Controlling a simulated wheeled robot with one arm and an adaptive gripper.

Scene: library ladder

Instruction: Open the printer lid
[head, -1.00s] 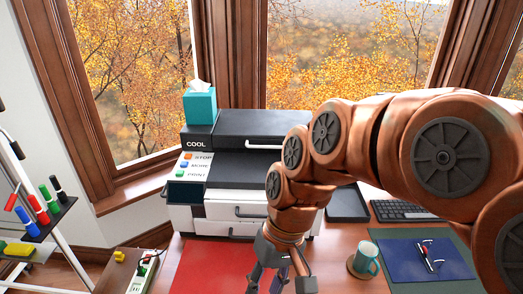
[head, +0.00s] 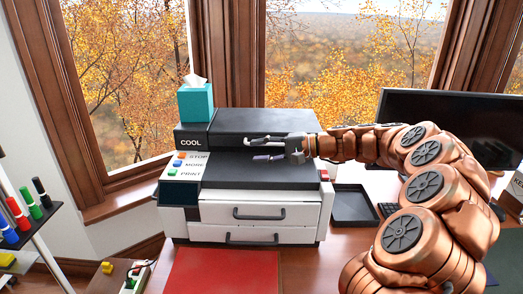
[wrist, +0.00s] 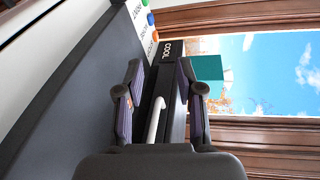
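The printer (head: 265,209) stands on the desk below the window corner. Its black lid (head: 265,121) is down. A pale bar handle (wrist: 155,120) on the lid's front lies between my gripper's fingers in the wrist view. My gripper (head: 253,149) is at the lid's front, reaching in from the right with fingers pointing left. In the wrist view my gripper (wrist: 161,92) is open, with a gap between each finger and the handle. In the head view the gripper hides most of the handle.
A teal tissue box (head: 196,102) stands on the printer's top left, beside the lid. Coloured buttons (head: 182,165) are on the left panel. A black tray (head: 354,204) and a monitor (head: 450,120) are to the right. A red mat (head: 222,272) lies in front.

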